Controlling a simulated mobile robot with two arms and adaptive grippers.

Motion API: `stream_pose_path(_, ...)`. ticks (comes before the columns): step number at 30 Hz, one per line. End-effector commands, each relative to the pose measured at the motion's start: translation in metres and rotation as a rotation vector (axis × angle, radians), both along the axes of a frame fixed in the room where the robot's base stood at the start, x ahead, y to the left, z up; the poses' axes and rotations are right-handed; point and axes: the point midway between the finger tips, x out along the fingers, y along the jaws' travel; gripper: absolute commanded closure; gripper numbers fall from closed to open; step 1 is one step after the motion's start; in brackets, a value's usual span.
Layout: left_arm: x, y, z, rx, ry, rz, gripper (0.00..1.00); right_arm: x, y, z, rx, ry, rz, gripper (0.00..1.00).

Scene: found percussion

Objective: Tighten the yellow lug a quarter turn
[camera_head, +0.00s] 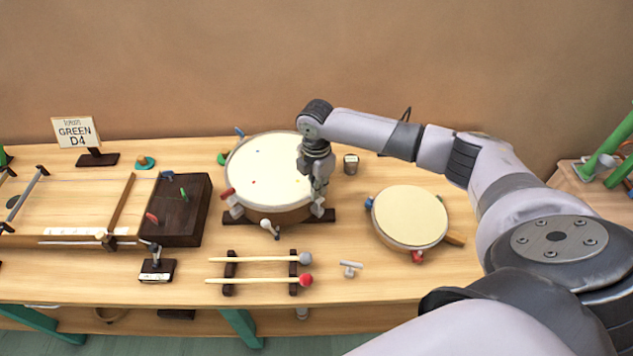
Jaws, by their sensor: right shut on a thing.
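The large drum (262,178) with a cream head stands on a dark base on the wooden table. Lugs with coloured handles ring its rim: a blue one (240,132) at the back, a green one (222,158) and a red one (228,194) on the left, and a whitish one (269,228) in front. My right gripper (318,200) points down at the drum's right front rim and is shut on a lug there. The gripper hides that lug's handle; I see no yellow on it. My left gripper is not in view.
A small drum (410,216) stands to the right. Two mallets (262,258) rest on a rack in front, with a small grey T-shaped key (350,268) beside them. A metal cup (351,163) stands behind. A stringed box and a sign (75,132) are on the left.

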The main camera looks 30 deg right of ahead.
Motion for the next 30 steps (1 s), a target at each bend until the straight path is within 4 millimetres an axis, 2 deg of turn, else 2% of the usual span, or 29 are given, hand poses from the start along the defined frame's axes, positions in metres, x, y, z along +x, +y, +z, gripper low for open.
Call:
stream_pose_path(1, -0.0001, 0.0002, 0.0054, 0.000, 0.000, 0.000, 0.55, 0.0004, 0.0003, 0.0029, 0.002, -0.001, -0.013, 1.00)
stream_pose_path(11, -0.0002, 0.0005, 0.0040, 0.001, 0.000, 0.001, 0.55, 0.0012, 0.0003, 0.0005, 0.002, -0.003, -0.023, 1.00)
stream_pose_path(12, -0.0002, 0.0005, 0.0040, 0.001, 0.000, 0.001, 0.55, 0.0012, 0.0003, 0.0006, 0.002, -0.003, -0.022, 0.92)
stream_pose_path(20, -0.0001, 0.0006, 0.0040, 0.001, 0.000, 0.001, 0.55, 0.0009, 0.0001, 0.0003, 0.001, -0.002, -0.022, 0.74)
stream_pose_path(30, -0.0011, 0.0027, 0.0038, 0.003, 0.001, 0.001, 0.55, 0.0009, -0.0001, 0.0025, 0.001, -0.002, -0.022, 0.74)
